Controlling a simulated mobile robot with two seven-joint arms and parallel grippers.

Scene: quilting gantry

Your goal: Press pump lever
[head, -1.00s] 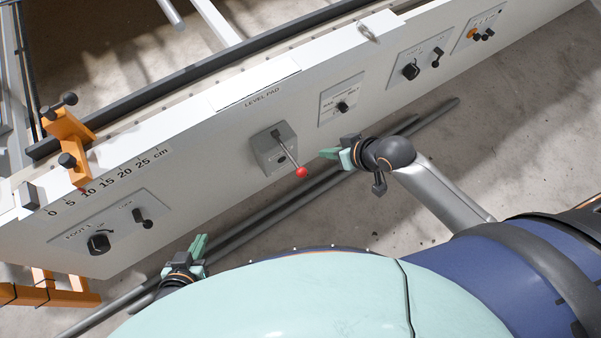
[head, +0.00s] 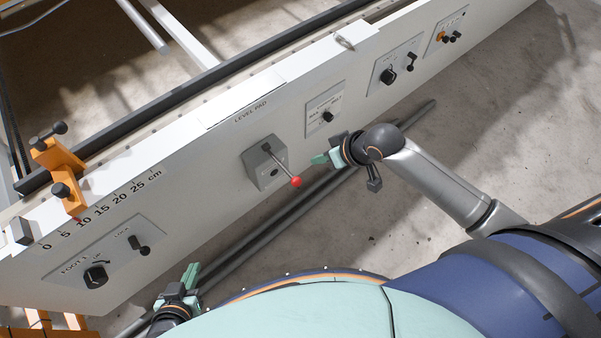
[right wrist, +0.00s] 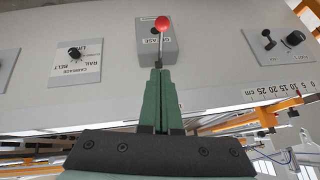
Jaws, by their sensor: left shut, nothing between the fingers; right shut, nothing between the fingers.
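The pump lever (head: 284,168) is a thin metal rod with a red ball (head: 296,182) at its end. It sticks out from a grey box (head: 258,165) on the white panel. In the right wrist view the red ball (right wrist: 162,23) shows just beyond the fingertips, in front of the box (right wrist: 146,40). My right gripper (head: 318,159) is shut and empty, to the right of the ball and apart from it in the head view. My left gripper (head: 190,275) is shut and empty, low at the panel's lower edge, well away from the lever.
The white panel (head: 210,205) also carries a foot and lock knob plate (head: 110,250), a rail and belt knob plate (head: 326,110) and further knobs to the right. An orange clamp (head: 58,170) stands at the left. Grey rods (head: 300,215) run below the panel.

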